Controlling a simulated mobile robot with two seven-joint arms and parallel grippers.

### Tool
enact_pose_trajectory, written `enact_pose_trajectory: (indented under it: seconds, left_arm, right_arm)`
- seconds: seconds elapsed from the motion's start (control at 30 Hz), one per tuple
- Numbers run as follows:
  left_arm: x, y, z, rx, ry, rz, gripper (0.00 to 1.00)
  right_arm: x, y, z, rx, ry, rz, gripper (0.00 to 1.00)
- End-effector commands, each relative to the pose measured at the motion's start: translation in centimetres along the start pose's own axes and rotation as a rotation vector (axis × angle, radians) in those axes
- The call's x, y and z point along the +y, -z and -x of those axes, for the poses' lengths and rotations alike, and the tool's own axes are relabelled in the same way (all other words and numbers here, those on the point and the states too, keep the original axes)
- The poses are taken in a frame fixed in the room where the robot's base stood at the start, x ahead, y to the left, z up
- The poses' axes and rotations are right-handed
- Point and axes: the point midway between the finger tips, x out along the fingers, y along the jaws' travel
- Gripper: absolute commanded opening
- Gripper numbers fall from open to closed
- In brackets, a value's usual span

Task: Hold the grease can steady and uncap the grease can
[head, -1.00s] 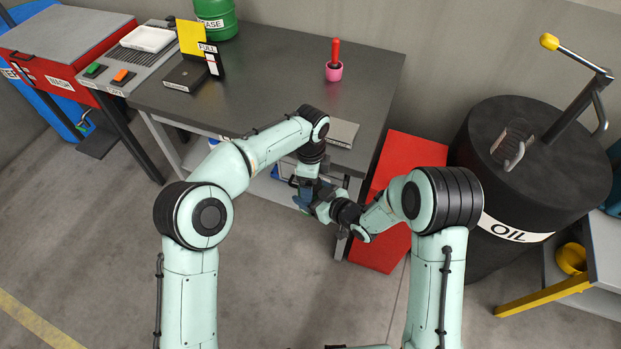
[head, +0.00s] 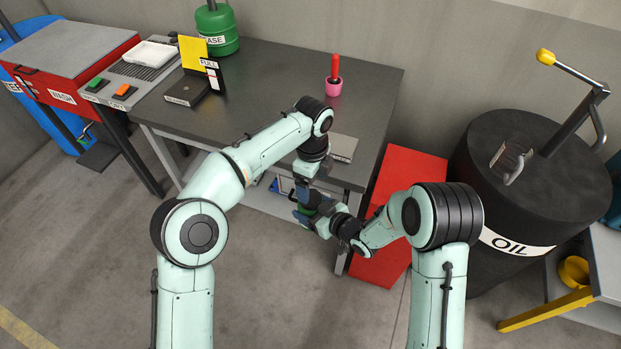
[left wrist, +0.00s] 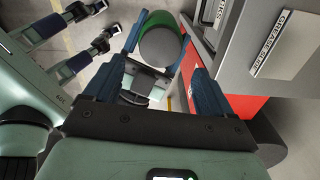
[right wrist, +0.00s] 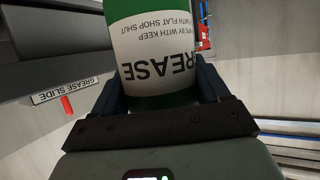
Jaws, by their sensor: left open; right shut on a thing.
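The grease can is a green cylinder with a white label, filling the top of the right wrist view (right wrist: 155,45). My right gripper (right wrist: 160,85) is shut on its sides. In the head view a small green part of the can (head: 304,214) shows between my two grippers. In the left wrist view the can's green edge (left wrist: 160,17) shows behind a round grey cap (left wrist: 162,47) at its end.
The dark workbench (head: 285,85) is behind my grippers. A red cabinet (head: 405,190) and a black oil drum (head: 530,190) stand at the right.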

Motion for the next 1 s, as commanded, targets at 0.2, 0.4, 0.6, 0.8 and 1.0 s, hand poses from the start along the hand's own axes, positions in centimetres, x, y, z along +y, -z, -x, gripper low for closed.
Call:
enact_pose_trajectory:
  seconds: [0.2,0.4,0.6,0.8,1.0]
  left_arm:
    - [0.0,-0.3,1.6,0.002,0.003,-0.241,0.84]
    - [0.1,-0.5,0.3,0.000,0.001,-0.287,0.84]
    - [0.1,-0.4,-2.9,0.001,0.001,-0.285,0.84]
    - [0.0,-0.4,-5.3,0.000,0.002,-0.283,0.84]
    - [0.0,-0.4,-6.0,-0.001,0.005,-0.283,0.84]
  right_arm:
    - [0.0,0.1,0.0,0.003,0.000,0.001,0.00]
    - [0.0,0.1,0.0,0.003,0.000,0.001,0.00]
    - [0.0,0.1,0.0,0.003,0.000,0.001,0.00]
    - [0.0,0.1,0.0,0.003,0.000,0.001,0.00]
    - [0.0,0.1,0.0,0.003,0.000,0.001,0.00]
